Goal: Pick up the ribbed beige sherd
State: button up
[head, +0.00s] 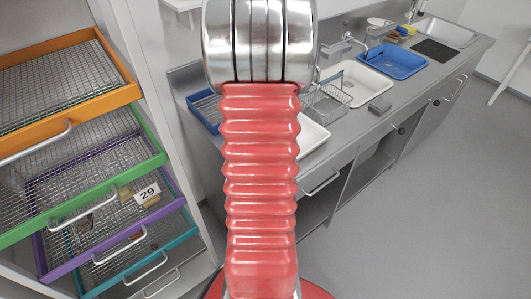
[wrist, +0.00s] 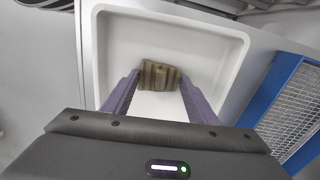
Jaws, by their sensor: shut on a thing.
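The ribbed beige sherd (wrist: 158,73) is in the wrist view, between the tips of my gripper's two purple fingers. It looks brownish-beige with darker stripes. My gripper (wrist: 158,80) is shut on it, one finger at each side. The sherd is over the white tray (wrist: 212,47), inside its walls as seen from above. I cannot tell whether it touches the tray floor. In the head view the white tray (head: 313,137) is partly hidden behind my red ribbed arm, and neither the gripper nor the sherd can be seen.
A blue mesh-bottomed tray (wrist: 290,112) stands right beside the white tray. The steel counter (head: 345,128) also holds a wire rack (head: 328,103), a sink and a blue basin (head: 397,61). Pulled-out mesh drawers (head: 85,150) stand at the left. The floor at right is clear.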

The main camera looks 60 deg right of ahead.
jog(key=shift+c, duration=1.4)
notch_tip(320, 180, up, 10)
jog(key=shift+s, duration=0.1)
